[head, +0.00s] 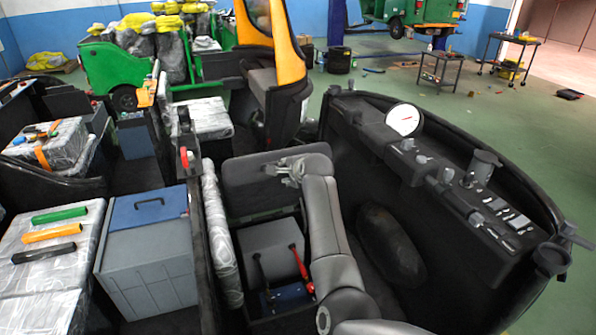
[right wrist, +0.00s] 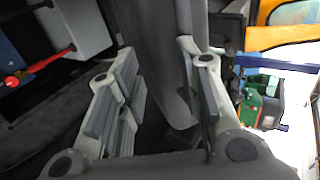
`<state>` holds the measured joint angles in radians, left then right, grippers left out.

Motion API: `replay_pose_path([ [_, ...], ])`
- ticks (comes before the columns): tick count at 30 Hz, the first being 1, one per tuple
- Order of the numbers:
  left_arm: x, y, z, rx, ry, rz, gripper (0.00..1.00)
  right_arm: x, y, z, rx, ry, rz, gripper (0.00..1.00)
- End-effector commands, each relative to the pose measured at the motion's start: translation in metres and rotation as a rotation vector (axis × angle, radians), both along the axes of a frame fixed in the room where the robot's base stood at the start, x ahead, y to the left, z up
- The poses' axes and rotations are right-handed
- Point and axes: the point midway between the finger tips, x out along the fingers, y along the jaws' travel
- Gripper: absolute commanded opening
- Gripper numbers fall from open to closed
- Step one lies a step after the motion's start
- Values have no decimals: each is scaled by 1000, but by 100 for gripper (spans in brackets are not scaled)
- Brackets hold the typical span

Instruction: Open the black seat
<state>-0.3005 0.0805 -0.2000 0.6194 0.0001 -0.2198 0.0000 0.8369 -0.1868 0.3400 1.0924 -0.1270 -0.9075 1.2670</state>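The black seat (head: 250,186) is in the middle of the head view. It is tipped up, and the box under it is uncovered. My right gripper (head: 290,169) is at the upper part of the raised seat. In the right wrist view its two fingers (right wrist: 165,95) are spread, with the seat panel (right wrist: 148,50) between them. A gap shows on the left finger's side; I cannot tell whether the right finger touches the panel. My left gripper is not in view.
Under the seat is a grey box (head: 272,250) with red and black cables (head: 299,262). To the right is the black dashboard (head: 440,175) with a white gauge (head: 403,119). To the left stands a grey-blue cooler (head: 150,255). A yellow-black seat-back frame (head: 290,60) rises behind.

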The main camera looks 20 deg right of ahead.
Motion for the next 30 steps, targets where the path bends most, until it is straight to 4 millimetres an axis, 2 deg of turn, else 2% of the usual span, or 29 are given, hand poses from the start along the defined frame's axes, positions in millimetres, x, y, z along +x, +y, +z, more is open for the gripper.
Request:
replay_pose_path([
  [18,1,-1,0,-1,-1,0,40,-60,-2,41,0,-2,0,34],
  [30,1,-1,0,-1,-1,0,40,-70,-2,47,-1,0,1,34],
])
